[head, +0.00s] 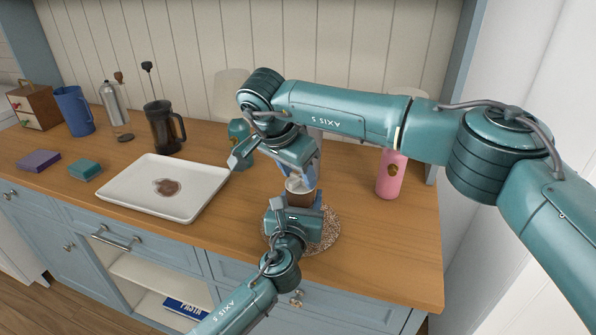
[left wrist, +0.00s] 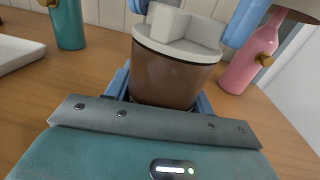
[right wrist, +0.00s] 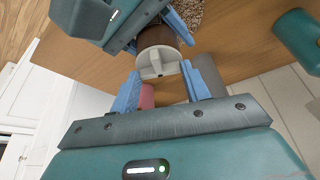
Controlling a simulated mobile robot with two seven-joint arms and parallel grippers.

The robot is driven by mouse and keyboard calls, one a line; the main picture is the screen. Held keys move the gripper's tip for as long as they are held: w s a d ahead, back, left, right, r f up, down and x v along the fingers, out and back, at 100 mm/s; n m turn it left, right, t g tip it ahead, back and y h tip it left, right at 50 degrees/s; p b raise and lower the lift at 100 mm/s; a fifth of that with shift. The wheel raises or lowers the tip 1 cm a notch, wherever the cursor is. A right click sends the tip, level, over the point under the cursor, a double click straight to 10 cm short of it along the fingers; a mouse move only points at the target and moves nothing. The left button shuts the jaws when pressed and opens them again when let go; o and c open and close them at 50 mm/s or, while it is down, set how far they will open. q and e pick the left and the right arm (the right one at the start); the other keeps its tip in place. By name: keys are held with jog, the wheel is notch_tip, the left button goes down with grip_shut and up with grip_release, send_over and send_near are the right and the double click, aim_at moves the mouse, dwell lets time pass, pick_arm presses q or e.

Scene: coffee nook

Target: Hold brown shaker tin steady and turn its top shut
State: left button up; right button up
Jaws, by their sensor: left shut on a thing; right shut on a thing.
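The brown shaker tin (head: 299,199) stands upright over a round speckled mat (head: 328,232) near the counter's front edge. In the left wrist view the tin (left wrist: 175,80) fills the middle, with its pale top (left wrist: 180,35) and raised grip on it. My left gripper (head: 294,213) is shut around the tin's body from the front. My right gripper (head: 301,178) comes from above and is shut on the top; its blue fingers lie either side of it in the right wrist view (right wrist: 160,88). Whether the top is fully seated cannot be told.
A pink bottle (head: 391,175) stands to the right and a teal bottle (head: 238,130) behind left. A white tray (head: 125,190) with a brown patch lies left. A dark jug (head: 160,128), blue pitcher (head: 74,110) and steel bottle (head: 114,103) stand farther left. Counter right of the mat is clear.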

aim_at(300, 177)
jog(key=m+g+h, duration=0.1)
jog(key=m, duration=0.2)
jog(key=shift+w+a+m, duration=0.1)
jog(key=shift+a+m, duration=0.05)
jog(key=shift+m, duration=0.15)
jog(key=shift+w+m+g, duration=0.2)
jog(key=shift+m+g, duration=0.5)
jog(key=shift+m, duration=1.1)
jog(key=shift+h, duration=0.3)
jog(key=o, duration=1)
notch_tip(300, 177, up, 11)
jog(key=d+g+y, duration=0.1)
jog(key=y, duration=0.3)
notch_tip(300, 177, down, 11)
jog(key=shift+w+f, duration=0.1)
